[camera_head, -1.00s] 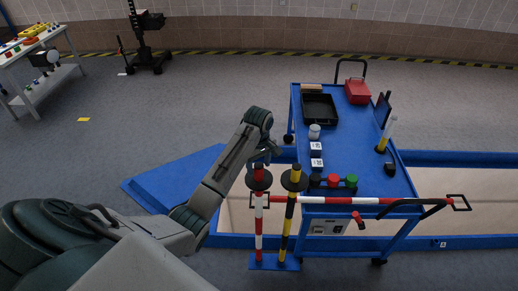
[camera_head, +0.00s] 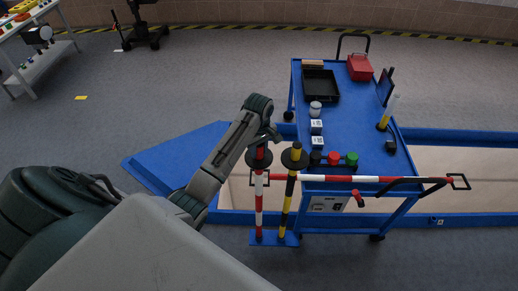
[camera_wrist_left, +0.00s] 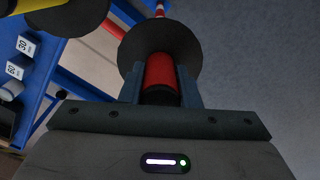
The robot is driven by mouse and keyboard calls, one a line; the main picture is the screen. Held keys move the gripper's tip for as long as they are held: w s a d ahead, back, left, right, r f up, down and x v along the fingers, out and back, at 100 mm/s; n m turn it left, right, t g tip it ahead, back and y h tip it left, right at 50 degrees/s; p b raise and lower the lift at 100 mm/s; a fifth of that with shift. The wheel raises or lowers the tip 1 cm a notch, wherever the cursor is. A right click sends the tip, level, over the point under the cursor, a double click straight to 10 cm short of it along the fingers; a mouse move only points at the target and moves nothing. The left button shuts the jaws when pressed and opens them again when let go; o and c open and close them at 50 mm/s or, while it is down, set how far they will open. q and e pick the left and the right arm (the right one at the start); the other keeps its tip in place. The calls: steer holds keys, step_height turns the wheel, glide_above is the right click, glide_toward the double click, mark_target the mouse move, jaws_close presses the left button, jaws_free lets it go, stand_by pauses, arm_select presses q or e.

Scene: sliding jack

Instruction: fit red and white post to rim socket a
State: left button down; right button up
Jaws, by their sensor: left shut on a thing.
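The red and white post (camera_head: 259,198) stands upright in the blue stand (camera_head: 272,239), left of the cart's near end. It has a black disc near its top. My left gripper (camera_head: 262,143) is at its top end, above the disc. In the left wrist view, my left gripper (camera_wrist_left: 160,88) is shut on the red end of the post (camera_wrist_left: 159,70), with the black disc just beyond the fingers. The blue pit rim (camera_head: 460,219) carries a small label (camera_head: 436,222), too small to read surely. I cannot pick out socket a. My right gripper is not in view.
A yellow and black post (camera_head: 288,200) stands close on the right in the same stand. The blue cart (camera_head: 360,120) holds boxes, a tray and coloured knobs. A red and white bar (camera_head: 390,179) crosses its near end. Open grey floor (camera_head: 150,100) lies to the left.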

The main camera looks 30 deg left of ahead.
arm_select(q)
steer(key=shift+w+r, duration=0.1)
steer(key=shift+r, duration=0.05)
steer(key=shift+r, duration=0.45)
stand_by(0.7)
steer(key=shift+r, duration=0.1)
